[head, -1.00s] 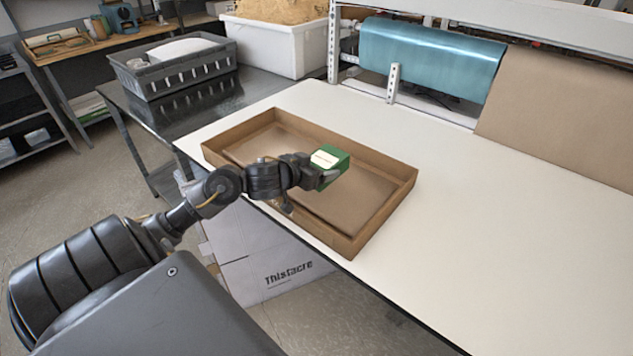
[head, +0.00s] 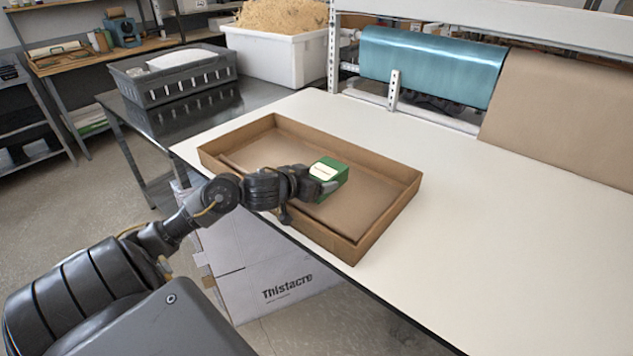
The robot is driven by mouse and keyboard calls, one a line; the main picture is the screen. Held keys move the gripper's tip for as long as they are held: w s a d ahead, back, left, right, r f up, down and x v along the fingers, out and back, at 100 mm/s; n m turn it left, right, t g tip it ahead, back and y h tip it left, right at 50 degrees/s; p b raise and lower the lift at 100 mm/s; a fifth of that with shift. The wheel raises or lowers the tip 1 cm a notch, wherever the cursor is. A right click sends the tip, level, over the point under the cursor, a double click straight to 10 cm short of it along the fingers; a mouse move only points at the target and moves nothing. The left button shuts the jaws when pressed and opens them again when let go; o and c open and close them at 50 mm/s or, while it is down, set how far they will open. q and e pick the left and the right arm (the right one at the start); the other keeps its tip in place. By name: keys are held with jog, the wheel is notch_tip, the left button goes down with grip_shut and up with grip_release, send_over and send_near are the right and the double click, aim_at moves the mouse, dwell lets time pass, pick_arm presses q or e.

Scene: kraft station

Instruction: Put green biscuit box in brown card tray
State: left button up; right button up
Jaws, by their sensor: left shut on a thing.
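The green biscuit box (head: 334,171), with a pale label on its face, is held by my left gripper (head: 321,184). The gripper is shut on it. In the picture, the box lies over the inside of the brown card tray (head: 384,222). I cannot tell whether it touches the tray floor. The tray is a shallow open rectangle on the white table, and its visible floor is bare. My left arm crosses the tray's near wall and hides part of it. My right gripper is not in view.
The white table (head: 500,235) is clear to the right of the tray. A grey crate (head: 172,78) and a white bin (head: 275,52) stand on a dark bench at the back left. A blue roll (head: 430,65) and brown paper (head: 565,115) hang behind.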

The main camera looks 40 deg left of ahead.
pick_arm(q)
jog(key=shift+f, duration=0.65)
jog(key=o, duration=1.1)
jog(key=shift+r, duration=0.3)
jog(key=v, duration=0.4)
jog(key=p+v, duration=0.1)
jog(key=v, duration=0.7)
jog(key=shift+r+p, duration=0.4)
